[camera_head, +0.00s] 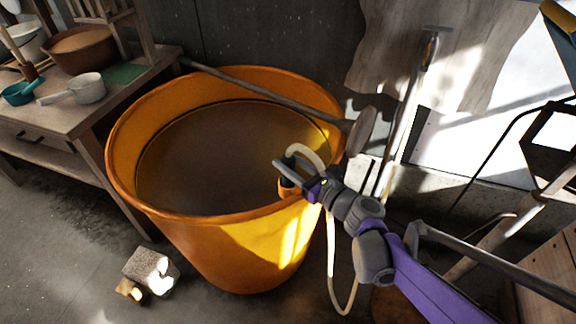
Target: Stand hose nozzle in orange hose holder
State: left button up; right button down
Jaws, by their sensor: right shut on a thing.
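The small orange hose holder (287,188) sits at the right rim of the big orange tub, directly below the nozzle in this view. The gripper partly hides both, so I cannot tell whether the nozzle is inside the holder or just above it. A cream hose (311,154) arches from the nozzle over the gripper and hangs down outside the tub. My left gripper is not in view.
The orange tub (222,240) holds brownish contents, and a long-handled tool (270,98) lies across its far rim. A wooden table (140,68) with bowls and pans stands at the left. A pale block (150,268) lies on the floor. Poles and a dark frame stand at the right.

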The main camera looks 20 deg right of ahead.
jog(key=shift+f, duration=0.25)
jog(key=shift+f, duration=0.3)
jog(key=c, duration=0.5)
grip_release()
jog(key=shift+r, duration=0.1)
